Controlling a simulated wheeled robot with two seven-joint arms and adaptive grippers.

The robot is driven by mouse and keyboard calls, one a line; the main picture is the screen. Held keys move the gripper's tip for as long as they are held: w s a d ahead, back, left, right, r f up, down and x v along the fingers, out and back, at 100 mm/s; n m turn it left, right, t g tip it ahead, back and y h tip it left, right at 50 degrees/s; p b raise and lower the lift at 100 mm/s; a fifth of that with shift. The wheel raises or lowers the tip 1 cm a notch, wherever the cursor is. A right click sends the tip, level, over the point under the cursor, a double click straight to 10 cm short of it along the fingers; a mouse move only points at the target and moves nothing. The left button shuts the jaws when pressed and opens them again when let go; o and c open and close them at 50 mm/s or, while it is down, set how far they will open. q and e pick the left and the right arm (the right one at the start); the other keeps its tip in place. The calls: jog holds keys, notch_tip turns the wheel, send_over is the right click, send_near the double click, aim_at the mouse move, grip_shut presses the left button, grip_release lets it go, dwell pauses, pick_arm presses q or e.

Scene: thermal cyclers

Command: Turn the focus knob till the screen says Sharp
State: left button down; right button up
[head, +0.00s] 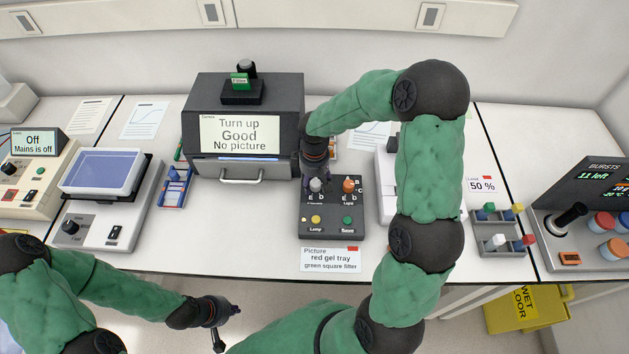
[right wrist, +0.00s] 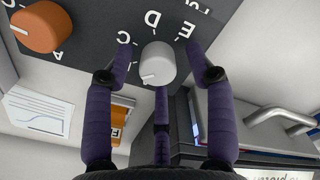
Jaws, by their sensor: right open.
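The grey knob's own label is too small to read. The screen (head: 240,134) on the dark cabinet reads "Turn up", "Good", "No picture". My right gripper (head: 314,176) is over the grey knob, pointing down. In the right wrist view its open purple fingers (right wrist: 157,60) stand around the grey knob (right wrist: 160,62), with gaps visible. The knob's white mark points lower left. My left gripper (head: 226,323) hangs empty before the bench, fingers apart.
The box also has a yellow Lamp button (head: 316,220) and a green Save button (head: 347,220). The orange knob (right wrist: 41,27) is close beside my right fingers. The cabinet's drawer handle (head: 241,176) sticks out at left.

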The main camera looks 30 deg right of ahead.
grip_shut()
dwell(0.5)
jog(key=m+b, duration=0.3)
jog(key=m, duration=0.1)
jog(key=shift+m, duration=0.3)
jog(key=m+b, duration=0.1)
jog(key=m, duration=0.2)
jog(key=shift+w+d+m+b, duration=0.1)
jog(key=shift+m+b, duration=0.25)
jog(key=shift+m, duration=0.05)
jog(key=shift+r+m, duration=0.15)
jog(key=shift+m, duration=0.55)
jog(key=shift+d, duration=0.1)
